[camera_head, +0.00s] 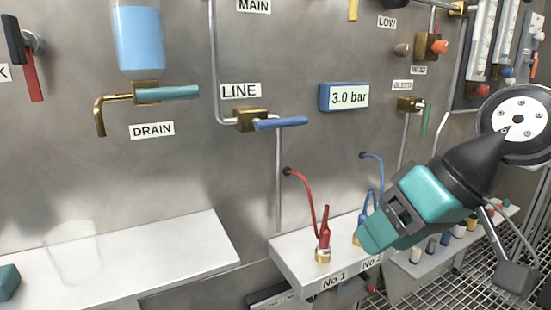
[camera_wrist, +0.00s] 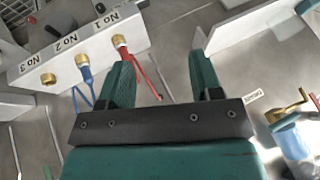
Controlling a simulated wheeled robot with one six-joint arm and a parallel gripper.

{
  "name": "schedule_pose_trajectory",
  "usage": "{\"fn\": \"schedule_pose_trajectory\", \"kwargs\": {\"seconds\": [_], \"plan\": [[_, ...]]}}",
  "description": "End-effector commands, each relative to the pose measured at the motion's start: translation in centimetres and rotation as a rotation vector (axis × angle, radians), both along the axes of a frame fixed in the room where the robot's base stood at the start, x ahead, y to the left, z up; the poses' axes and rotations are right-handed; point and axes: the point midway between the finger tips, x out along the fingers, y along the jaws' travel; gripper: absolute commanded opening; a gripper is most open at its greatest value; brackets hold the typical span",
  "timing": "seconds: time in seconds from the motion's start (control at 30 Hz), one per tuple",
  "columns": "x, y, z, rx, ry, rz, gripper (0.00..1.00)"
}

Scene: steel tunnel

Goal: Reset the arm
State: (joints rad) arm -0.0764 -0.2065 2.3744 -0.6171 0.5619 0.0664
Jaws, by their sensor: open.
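My gripper (camera_head: 376,236) hangs at the right in the head view, in front of the shelf with the numbered sockets. It tilts down to the left and hides part of the No 2 socket area. In the wrist view my gripper (camera_wrist: 164,78) has its two teal fingers spread apart with nothing held between them. The red plug (camera_head: 324,238) stands upright in the No 1 socket, left of my gripper. A blue plug (camera_wrist: 87,75) is at the No 2 socket. The No 3 socket (camera_wrist: 48,79) shows without a plug in the wrist view.
The socket shelf (camera_head: 290,249) juts from the steel wall. A blue LINE valve handle (camera_head: 280,123), a teal DRAIN handle (camera_head: 168,92) and a 3.0 bar display (camera_head: 344,97) are above. A clear beaker (camera_head: 74,252) stands on the left shelf (camera_head: 165,252).

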Motion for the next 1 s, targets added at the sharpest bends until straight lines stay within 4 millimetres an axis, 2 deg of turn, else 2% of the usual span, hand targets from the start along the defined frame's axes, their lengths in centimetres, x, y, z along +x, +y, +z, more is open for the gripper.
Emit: {"fn": "schedule_pose_trajectory", "kwargs": {"seconds": [0.03, 0.23, 0.27, 0.3, 0.7, 0.83, 1.0], "plan": [[-2.5, 0.4, -1.2, -0.043, 0.039, 0.051, 0.59], [-10.6, -0.7, -5.0, -0.213, 0.18, 0.21, 0.59], [-10.0, -0.6, -2.9, -0.205, 0.172, 0.198, 0.59], [-9.8, -0.7, -1.8, -0.202, 0.172, 0.193, 0.59], [-9.7, -0.6, 8.3, -0.198, 0.169, 0.191, 0.59], [-9.7, -0.6, 9.7, -0.197, 0.17, 0.19, 0.59], [-9.7, -0.6, 9.7, -0.197, 0.169, 0.19, 0.59]]}}
